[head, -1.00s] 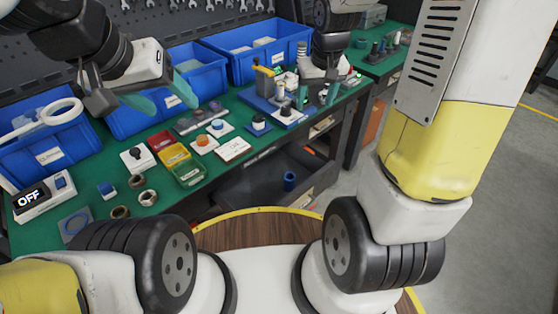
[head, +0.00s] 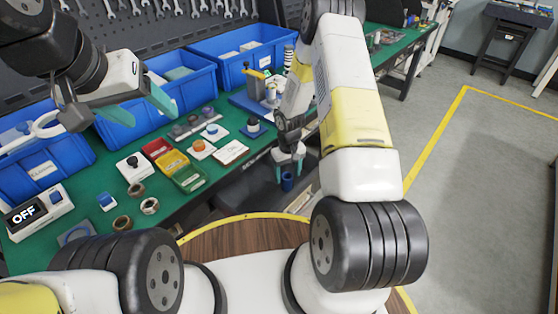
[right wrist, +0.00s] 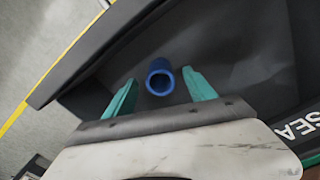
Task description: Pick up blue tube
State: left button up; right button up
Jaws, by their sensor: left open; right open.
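The blue tube (head: 288,180) stands upright in a dark open bin (head: 250,195) below the front edge of the green workbench. My right gripper (head: 288,172) is open, pointing down just above the tube. In the right wrist view the tube's open round end (right wrist: 160,77) lies between and slightly beyond the two teal fingertips (right wrist: 163,84), and neither finger appears to touch it. My left gripper (head: 150,105) is open and empty above the left part of the bench, over the blue bins.
The green bench (head: 90,210) carries red, yellow and green small boxes (head: 172,163), a switch box reading OFF (head: 35,212), and several small parts. Blue bins (head: 190,82) line the back. The dark bin's walls (right wrist: 95,55) surround the tube. Open floor (head: 470,200) lies at right.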

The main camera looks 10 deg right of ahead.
aim_at(287, 181)
jog(key=f, duration=0.5)
jog(key=shift+w, duration=0.2)
grip_shut()
